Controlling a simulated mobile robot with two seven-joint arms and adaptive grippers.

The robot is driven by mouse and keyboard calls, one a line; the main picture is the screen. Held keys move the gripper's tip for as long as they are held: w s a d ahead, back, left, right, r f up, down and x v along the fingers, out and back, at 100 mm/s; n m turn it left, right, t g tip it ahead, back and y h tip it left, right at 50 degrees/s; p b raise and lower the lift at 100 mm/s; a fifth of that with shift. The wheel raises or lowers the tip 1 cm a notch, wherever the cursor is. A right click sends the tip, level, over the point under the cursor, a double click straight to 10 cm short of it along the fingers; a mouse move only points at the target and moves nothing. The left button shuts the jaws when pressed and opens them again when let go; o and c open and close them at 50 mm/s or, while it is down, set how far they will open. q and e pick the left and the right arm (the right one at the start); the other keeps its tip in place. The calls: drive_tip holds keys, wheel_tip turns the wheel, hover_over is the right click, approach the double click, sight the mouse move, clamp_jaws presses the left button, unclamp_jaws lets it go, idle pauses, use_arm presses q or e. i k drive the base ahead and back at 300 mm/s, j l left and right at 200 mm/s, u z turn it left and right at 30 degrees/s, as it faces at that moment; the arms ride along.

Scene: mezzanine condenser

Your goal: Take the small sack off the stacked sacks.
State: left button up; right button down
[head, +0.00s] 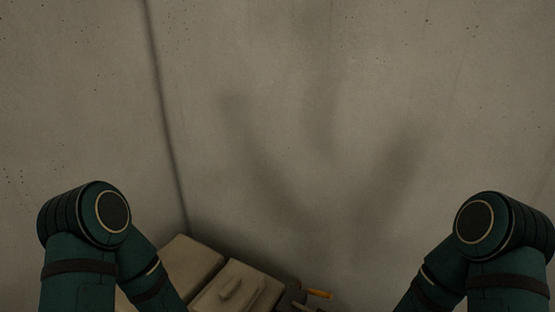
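Stacked sacks (192,263), pale tan, lie at the bottom of the head view against the foot of the wall. A second sack (262,293) of the stack lies to the right of the first, partly cut off by the lower edge. A small raised tan lump (230,287) on top of it looks like the small sack; its outline is faint in the dim light. Both my arms show at the lower left and lower right. Neither gripper shows, so I cannot see how they stand to the sacks.
Bare concrete walls fill most of the view, meeting in a corner (167,130) at left. A small dark object with an orange part (320,294) lies right of the sacks; I cannot tell what it is.

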sight(237, 290)
drive_tip(key=k+l, duration=0.2)
drive_tip(key=k, duration=0.15)
drive_tip(key=i+l+u, duration=0.3)
drive_tip(key=u, duration=0.15)
drive_tip(key=i+l+u, duration=0.65)
drive_tip(key=l+u, duration=0.25)
